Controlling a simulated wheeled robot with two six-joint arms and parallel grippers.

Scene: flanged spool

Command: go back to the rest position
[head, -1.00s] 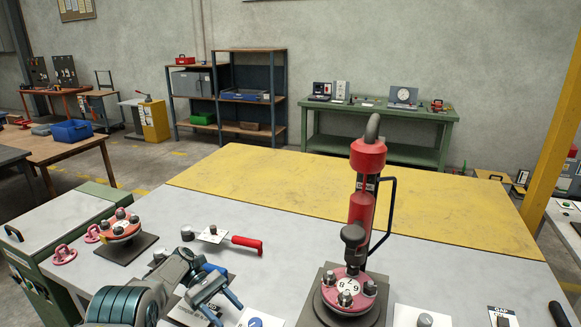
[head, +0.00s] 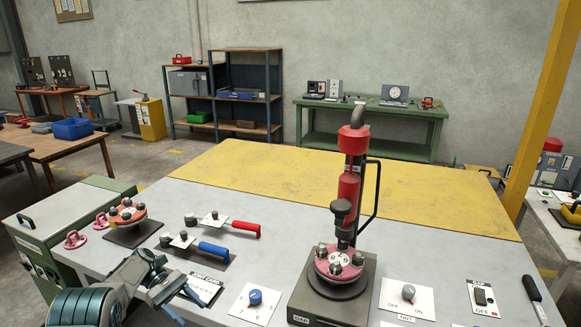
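My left gripper (head: 178,290) is at the lower left of the head view, over the front part of the table, near a white card (head: 203,288). Its fingers point right and look apart, with nothing seen between them. My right gripper is not in view. A red flanged spool (head: 342,262) with dark bolts sits on a dark base under a red press (head: 349,187). A second red bolted flange (head: 127,211) sits on a dark plate at the left.
A red-handled tool (head: 245,228) and a blue-handled tool (head: 213,249) lie mid-left. Cards with a blue knob (head: 255,297), a grey knob (head: 408,292) and a switch (head: 482,297) line the front. The yellow mat (head: 260,178) behind is clear.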

